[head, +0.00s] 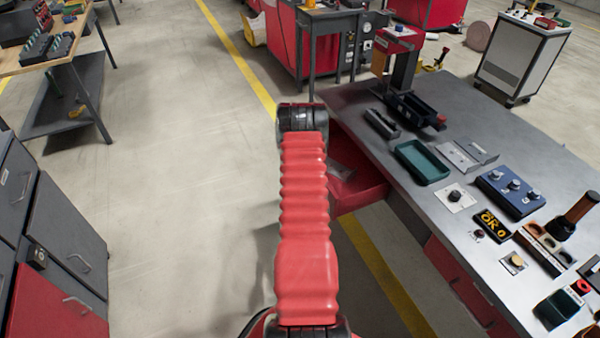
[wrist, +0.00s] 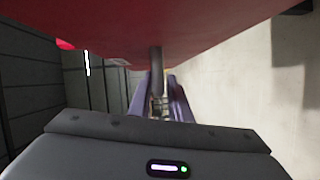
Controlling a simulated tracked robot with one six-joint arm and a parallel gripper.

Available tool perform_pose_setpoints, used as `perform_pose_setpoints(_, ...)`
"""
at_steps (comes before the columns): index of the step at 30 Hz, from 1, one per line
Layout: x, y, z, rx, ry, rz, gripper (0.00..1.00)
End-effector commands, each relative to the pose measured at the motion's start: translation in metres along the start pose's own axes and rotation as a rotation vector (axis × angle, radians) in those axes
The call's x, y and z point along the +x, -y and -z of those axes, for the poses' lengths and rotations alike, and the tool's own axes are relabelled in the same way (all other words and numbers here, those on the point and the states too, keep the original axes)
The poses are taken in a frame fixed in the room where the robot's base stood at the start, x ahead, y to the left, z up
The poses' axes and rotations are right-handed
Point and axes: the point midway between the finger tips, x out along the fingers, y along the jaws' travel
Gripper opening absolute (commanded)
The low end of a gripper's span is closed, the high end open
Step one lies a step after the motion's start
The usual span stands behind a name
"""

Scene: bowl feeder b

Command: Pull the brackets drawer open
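A red drawer (head: 362,192) stands out from the left end of the grey workbench in the head view, its top open and something grey inside. My arm hides part of it, and I can read no label on it. In the wrist view the red drawer front (wrist: 150,35) fills the top, with a grey bar handle (wrist: 156,62) on it. The fingers of my gripper (wrist: 160,88) lie on both sides of this handle and look closed on it. In the head view the fingers are hidden behind my arm.
The workbench top (head: 440,210) carries a green tray (head: 422,161), a blue control box (head: 510,193) and other parts. Grey cabinets (head: 65,230) stand at the left. The floor between them and the workbench is clear.

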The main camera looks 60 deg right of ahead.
Motion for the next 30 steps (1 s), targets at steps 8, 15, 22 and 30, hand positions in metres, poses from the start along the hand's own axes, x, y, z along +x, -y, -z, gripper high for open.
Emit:
perform_pose_setpoints(8, 0.001, -0.002, -0.001, -0.001, 0.001, -0.004, 0.28)
perform_pose_setpoints(15, -0.001, -0.003, 0.000, -0.001, 0.000, -0.007, 0.28)
perform_pose_setpoints(22, -0.023, -0.003, 0.000, -0.001, 0.000, -0.005, 0.28)
perform_pose_setpoints(30, -0.069, -0.002, -0.002, -0.001, 0.002, -0.004, 0.28)
